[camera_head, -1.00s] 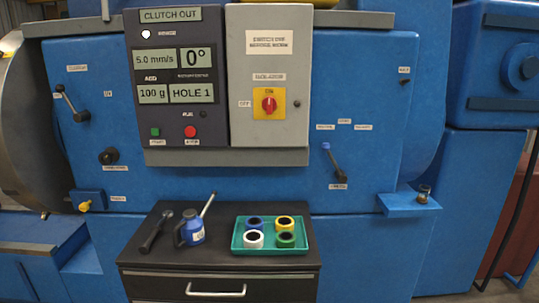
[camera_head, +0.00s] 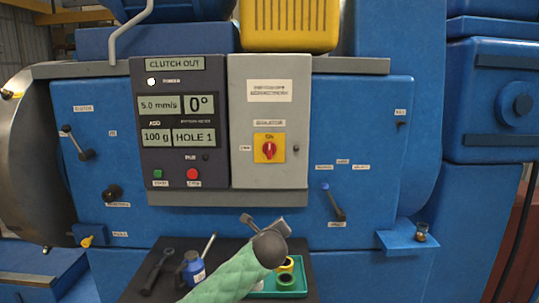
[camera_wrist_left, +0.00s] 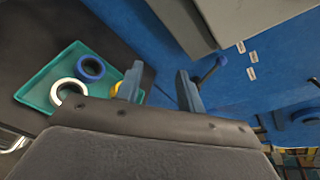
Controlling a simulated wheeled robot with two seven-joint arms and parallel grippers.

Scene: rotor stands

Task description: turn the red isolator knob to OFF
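The red isolator knob (camera_head: 269,149) sits on a yellow plate (camera_head: 259,156) on the light grey panel (camera_head: 287,95). Its grip stands upright, in line with the small label above it. A small label, too blurred to read surely, is left of the plate. My left gripper (camera_head: 262,221) is below the panel, in front of the machine and apart from the knob. In the left wrist view its two fingers (camera_wrist_left: 159,90) are spread with nothing between them. The knob does not show in that view. My right gripper is not in view.
A teal tray (camera_wrist_left: 41,92) with coloured rings is on the black cabinet (camera_head: 137,285), partly hidden by my arm. A blue oil can (camera_head: 193,270) is beside it. A blue-knobbed lever (camera_head: 334,203) sticks out right of the panel. The space before the panel looks clear.

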